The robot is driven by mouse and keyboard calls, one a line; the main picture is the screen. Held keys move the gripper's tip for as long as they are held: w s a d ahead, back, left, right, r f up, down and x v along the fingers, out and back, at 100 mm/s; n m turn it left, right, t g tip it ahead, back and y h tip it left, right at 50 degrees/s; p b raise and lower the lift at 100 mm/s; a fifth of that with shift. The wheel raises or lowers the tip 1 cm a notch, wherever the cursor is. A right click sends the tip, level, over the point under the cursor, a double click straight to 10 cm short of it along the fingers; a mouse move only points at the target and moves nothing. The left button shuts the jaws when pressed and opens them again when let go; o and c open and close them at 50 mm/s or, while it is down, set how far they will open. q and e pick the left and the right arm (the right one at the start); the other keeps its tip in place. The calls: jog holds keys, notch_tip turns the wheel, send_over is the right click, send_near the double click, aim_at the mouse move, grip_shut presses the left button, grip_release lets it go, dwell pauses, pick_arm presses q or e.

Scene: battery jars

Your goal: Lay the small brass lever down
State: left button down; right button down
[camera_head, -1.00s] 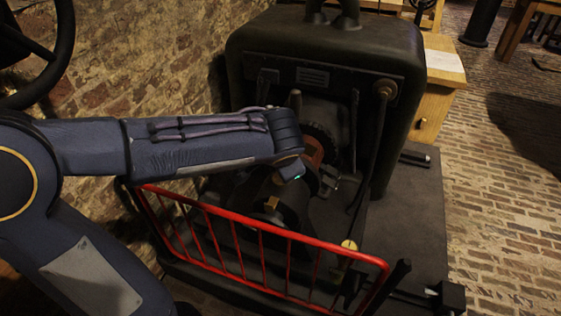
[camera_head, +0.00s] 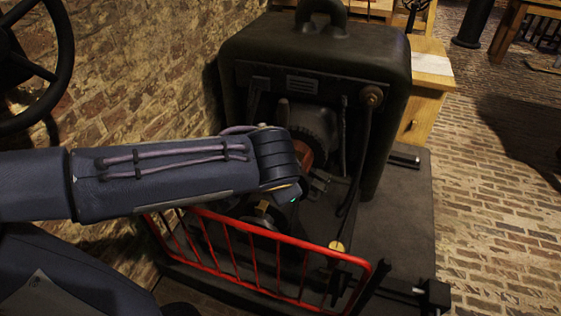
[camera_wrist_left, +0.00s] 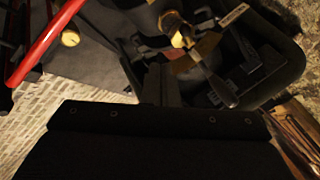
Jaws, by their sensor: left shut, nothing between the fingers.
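A small brass lever (camera_wrist_left: 190,42) shows at the top of the left wrist view, with a pale shank running down to a dark rounded end. In the head view, a small brass piece (camera_head: 262,205) shows below my wrist; whether it is the same lever I cannot tell. My left gripper (camera_wrist_left: 160,66) is shut and empty, its fingers just left of the lever's shank in the wrist view. I cannot tell whether they touch it. In the head view my wrist hides most of this area. My right gripper is not in view.
A dark machine housing (camera_head: 310,55) stands behind my wrist. A dark handwheel (camera_head: 62,45) is at the left by the brick wall (camera_head: 150,60). Open brick floor lies to the right.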

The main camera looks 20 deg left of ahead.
pick_arm(q)
jog(key=shift+s+d+r, duration=0.15)
jog(key=shift+s, duration=0.4)
jog(key=shift+s+d+r, duration=0.1)
jog(key=shift+s+r, duration=0.05)
jog(key=shift+s, duration=0.35)
jog(key=s+a+f+n+g+h, duration=0.1)
jog(key=s+a+f+n+h, duration=0.2)
jog(key=s, duration=0.4)
jog(key=s+f+n+g+h, duration=0.1)
jog(key=s+f+n+h, duration=0.15)
jog(key=s+n, duration=0.35)
notch_tip(320, 180, up, 28)
jog(key=p, duration=2.7)
jog(key=shift+s+d+t+h+p, duration=0.2)
jog(key=shift+t+h+p, duration=0.1)
jog(key=shift+h+p, duration=0.15)
